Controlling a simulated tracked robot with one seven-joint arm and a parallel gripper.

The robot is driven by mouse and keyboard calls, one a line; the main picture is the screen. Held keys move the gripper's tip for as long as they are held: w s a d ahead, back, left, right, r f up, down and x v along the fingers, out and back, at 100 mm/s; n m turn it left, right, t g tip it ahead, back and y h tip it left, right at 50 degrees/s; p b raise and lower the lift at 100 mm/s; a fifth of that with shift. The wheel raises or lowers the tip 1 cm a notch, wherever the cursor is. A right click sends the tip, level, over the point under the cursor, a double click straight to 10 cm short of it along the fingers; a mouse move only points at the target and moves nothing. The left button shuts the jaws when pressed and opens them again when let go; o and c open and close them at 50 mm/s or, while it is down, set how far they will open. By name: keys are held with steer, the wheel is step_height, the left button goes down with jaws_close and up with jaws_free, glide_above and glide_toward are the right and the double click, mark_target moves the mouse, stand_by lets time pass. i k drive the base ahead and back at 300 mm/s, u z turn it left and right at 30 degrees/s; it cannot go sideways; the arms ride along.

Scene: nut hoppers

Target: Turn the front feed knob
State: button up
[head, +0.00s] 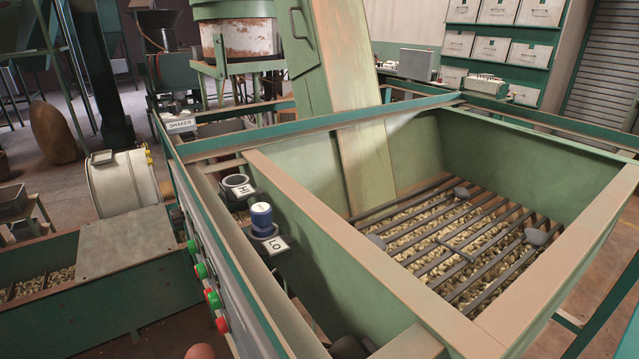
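No knob in view is marked as the front feed knob, so I cannot tell which one it is. A blue-topped round piece (262,218) stands upright on the machine's side ledge, beside a white plate marked LO (277,245). Behind it is a dark round ring or socket (238,186) with a plate marked HI (243,191). A brownish-pink rounded thing (200,351) is cut off by the bottom edge; I cannot tell what it is. My gripper is not in view.
A green hopper (520,150) with a grate of dark bars (440,230) over nuts fills the right. Red and green buttons (211,298) line the machine's outer panel. A SHAKER sign (180,124) is behind. A sloping chute (340,100) descends into the hopper. Bare floor shows at left.

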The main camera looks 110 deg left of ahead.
mark_target(178, 217)
steer(key=u, duration=0.1)
steer(key=k, duration=1.3)
steer(key=i, duration=0.1)
steer(key=u, duration=2.4)
